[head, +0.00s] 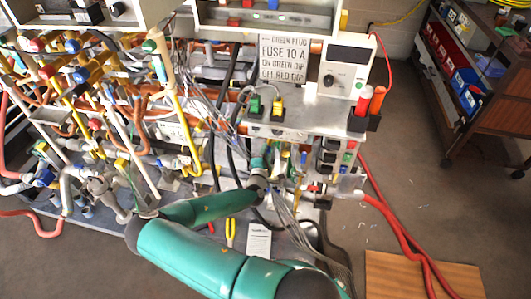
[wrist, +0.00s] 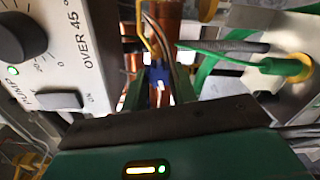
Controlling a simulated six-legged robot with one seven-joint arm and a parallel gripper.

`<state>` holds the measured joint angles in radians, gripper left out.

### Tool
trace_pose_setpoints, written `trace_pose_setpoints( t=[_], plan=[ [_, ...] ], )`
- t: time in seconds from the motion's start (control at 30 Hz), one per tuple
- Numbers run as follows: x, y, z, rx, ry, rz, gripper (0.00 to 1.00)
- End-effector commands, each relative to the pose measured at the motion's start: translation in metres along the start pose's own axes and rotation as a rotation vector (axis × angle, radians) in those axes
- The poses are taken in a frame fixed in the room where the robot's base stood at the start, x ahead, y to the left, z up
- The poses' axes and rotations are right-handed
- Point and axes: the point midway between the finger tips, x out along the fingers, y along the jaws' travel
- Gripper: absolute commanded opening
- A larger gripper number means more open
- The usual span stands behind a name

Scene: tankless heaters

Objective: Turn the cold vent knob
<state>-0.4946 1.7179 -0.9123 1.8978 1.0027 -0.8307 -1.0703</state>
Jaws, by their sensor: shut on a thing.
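My gripper (wrist: 158,82) shows in the wrist view with its two dark fingers on either side of a small blue part (wrist: 157,73). It is shut on this blue part, which looks like a knob in front of a copper pipe (wrist: 164,28). I cannot read a label that names it as the cold vent knob. In the head view my teal hand (head: 258,163) is among the cables and pipes below the metal shelf, and its fingertips are hard to make out.
A panel with a black dial (wrist: 22,36) is close on the left in the wrist view. A green plug (wrist: 286,66) and cable are at right. In the head view, pipes and valves (head: 95,125) crowd the left. A wooden board (head: 415,278) lies on the floor at right.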

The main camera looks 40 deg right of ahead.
Motion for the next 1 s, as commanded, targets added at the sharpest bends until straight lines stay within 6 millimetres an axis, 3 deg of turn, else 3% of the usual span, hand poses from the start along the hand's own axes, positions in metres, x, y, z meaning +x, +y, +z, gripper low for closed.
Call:
trace_pose_setpoints(
  t=[0.33, 0.8, 0.83, 0.93, 1.0],
  plan=[
    [-0.0003, -0.0003, -0.0002, -0.126, 0.000, 0.000, 0.06],
    [-0.0003, -0.0004, -0.0001, -0.138, 0.000, 0.000, 0.06],
    [-0.0003, -0.0004, 0.0000, -0.138, 0.000, 0.000, 0.32],
    [-0.0002, -0.0004, 0.0000, -0.138, 0.000, 0.000, 0.50],
    [-0.0002, -0.0004, 0.0000, -0.138, 0.000, 0.000, 0.50]
  ],
)
